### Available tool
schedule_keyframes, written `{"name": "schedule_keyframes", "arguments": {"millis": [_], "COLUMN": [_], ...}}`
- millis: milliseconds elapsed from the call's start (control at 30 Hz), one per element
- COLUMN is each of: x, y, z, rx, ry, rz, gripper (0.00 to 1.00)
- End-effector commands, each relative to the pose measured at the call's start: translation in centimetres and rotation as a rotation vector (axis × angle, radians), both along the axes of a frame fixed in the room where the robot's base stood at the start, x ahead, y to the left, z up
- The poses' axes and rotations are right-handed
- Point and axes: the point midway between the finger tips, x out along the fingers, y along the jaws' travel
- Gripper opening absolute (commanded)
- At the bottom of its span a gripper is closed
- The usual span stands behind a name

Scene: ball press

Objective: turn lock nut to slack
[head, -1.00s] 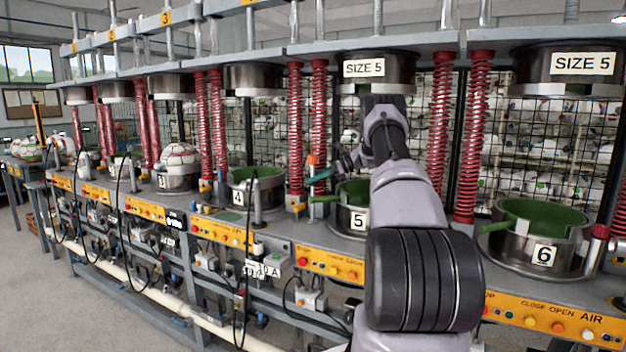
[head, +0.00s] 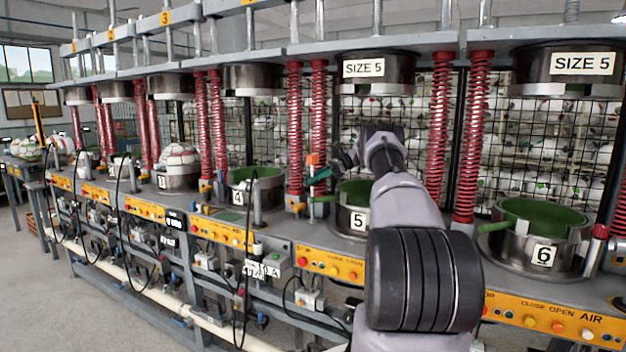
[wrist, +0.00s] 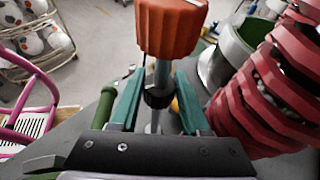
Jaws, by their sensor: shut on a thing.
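An upright post with an orange cap (wrist: 170,28) stands in the wrist view; the cap also shows in the head view (head: 313,159), left of the station marked 5. Below the cap, a dark collar on the grey shaft, which looks like the lock nut (wrist: 157,97), sits between the teal fingers. My gripper (wrist: 159,78) is closed in around the shaft and collar, under the cap. The cap hides part of the fingertip area, so the exact contact is not clear. In the head view my gripper (head: 320,174) is small and reaches the post from the right.
A red spring column (wrist: 268,90) stands close on the right in the wrist view. The green-lined mould 5 (head: 355,193) is just right of the post in the head view. The SIZE 5 upper mould (head: 375,80) hangs above. A pink frame (wrist: 35,100) is at left.

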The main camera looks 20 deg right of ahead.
Motion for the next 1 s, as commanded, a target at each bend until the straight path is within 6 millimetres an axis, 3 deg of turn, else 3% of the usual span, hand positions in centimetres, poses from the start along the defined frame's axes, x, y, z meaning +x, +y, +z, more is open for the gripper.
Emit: {"name": "schedule_keyframes", "arguments": {"millis": [67, 100, 167, 633, 1000], "x": [0.00, 0.00, 0.00, -0.05, -0.14], "y": [-0.01, -0.01, 0.00, 0.05, 0.15], "z": [0.01, 0.01, 0.01, 0.09, 0.11], "rx": [0.000, 0.000, 0.000, -0.001, 0.000], "ry": [0.000, 0.000, 0.000, 0.000, 0.002], "rz": [0.000, 0.000, 0.000, -0.040, -0.270], "gripper": [0.00, 0.54, 0.76, 0.76, 0.76]}}
